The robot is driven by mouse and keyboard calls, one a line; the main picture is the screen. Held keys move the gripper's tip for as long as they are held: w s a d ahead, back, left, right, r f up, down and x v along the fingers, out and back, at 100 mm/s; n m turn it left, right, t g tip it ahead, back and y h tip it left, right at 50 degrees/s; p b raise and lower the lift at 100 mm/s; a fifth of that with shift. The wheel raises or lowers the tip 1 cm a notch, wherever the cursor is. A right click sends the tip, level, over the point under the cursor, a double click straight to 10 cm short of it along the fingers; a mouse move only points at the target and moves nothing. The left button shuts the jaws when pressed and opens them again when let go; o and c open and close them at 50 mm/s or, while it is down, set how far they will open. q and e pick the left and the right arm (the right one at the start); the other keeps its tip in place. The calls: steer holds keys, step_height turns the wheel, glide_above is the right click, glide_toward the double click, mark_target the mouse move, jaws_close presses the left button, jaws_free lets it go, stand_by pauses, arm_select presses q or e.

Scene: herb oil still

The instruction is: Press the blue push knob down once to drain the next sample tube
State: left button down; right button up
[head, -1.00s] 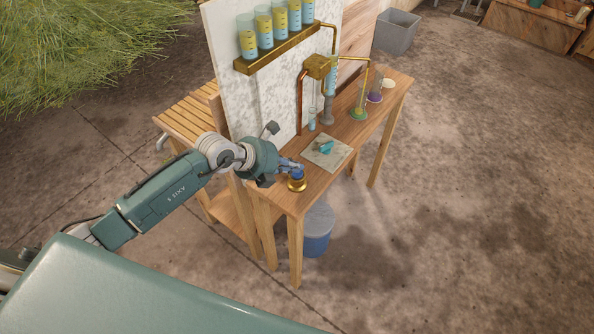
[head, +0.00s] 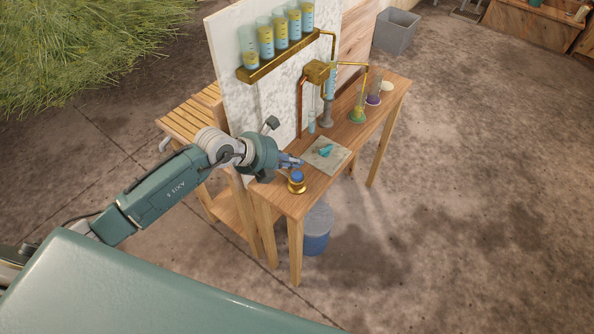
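The blue push knob (head: 297,176) sits on a round brass base (head: 297,188) at the near end of the wooden bench. My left gripper (head: 297,161) is just above and behind the knob in the picture, with a small gap between them. Its fingers look close together with nothing between them. Several sample tubes (head: 265,43) with yellow and blue layers stand in a row on a brass rack (head: 278,61) high on the pale panel. In the leftmost tube (head: 249,47) the yellow layer sits low. My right gripper is out of view.
A pale tile (head: 317,163) with a small teal item (head: 326,151) lies on the bench behind the knob. Brass pipework (head: 317,70), a green-based flask (head: 358,115) and other glassware stand farther back. A blue-grey bucket (head: 317,230) is below the bench.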

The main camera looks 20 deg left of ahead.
mark_target(294, 175)
arm_select(q)
steer(key=shift+r+p, duration=0.9)
steer(key=shift+r, duration=0.65)
steer(key=shift+f, duration=0.1)
